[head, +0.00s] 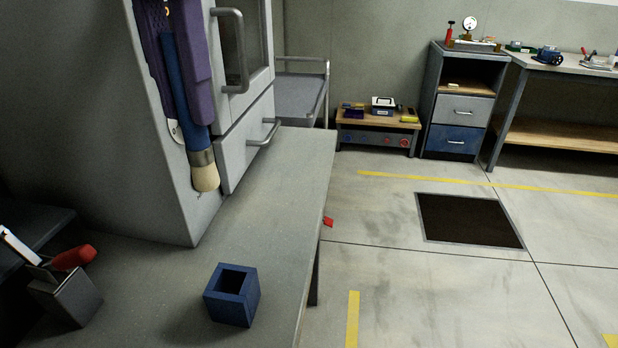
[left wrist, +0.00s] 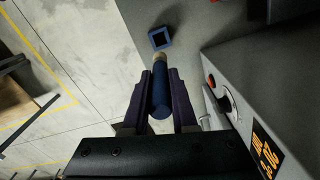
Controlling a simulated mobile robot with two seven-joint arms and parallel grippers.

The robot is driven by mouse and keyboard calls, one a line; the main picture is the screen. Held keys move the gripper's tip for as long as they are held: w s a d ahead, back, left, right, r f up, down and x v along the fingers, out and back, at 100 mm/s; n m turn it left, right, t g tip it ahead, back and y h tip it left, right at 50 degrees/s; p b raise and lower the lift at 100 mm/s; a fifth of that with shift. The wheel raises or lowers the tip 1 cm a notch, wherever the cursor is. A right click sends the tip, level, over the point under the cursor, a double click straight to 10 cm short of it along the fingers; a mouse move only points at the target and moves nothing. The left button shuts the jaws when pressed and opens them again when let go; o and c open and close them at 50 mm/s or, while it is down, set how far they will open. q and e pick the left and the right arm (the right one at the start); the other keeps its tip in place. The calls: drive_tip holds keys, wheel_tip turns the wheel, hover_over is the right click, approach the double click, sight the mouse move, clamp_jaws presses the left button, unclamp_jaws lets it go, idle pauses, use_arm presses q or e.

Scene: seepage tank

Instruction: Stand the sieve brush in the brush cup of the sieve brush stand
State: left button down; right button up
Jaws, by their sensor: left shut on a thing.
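The sieve brush (head: 187,95) has a blue handle, a metal ferrule and pale bristles. In the head view it hangs nearly upright with its bristles down, well above the bench. My left gripper (head: 186,92) has purple fingers and is shut on the blue handle. The left wrist view also shows the brush (left wrist: 160,88) between the fingers (left wrist: 160,76). The sieve brush stand (head: 232,296) is a blue, square, open-topped cup on the bench. It looks empty and sits apart from the brush, below and to the right. My right gripper is in neither view.
A grey cabinet (head: 160,190) with handles stands behind the brush. A grey holder (head: 68,297) with a red-handled tool is at the lower left. The grey bench top (head: 270,215) is clear around the cup; its right edge drops to the floor.

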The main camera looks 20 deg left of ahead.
use_arm(q)
wheel_tip(320, 180, down, 20)
drive_tip(key=b, duration=0.2)
drive_tip(key=shift+r, duration=0.2)
drive_tip(key=shift+f, duration=0.1)
drive_tip(key=shift+f, duration=0.15)
drive_tip(key=c, duration=0.7)
unclamp_jaws()
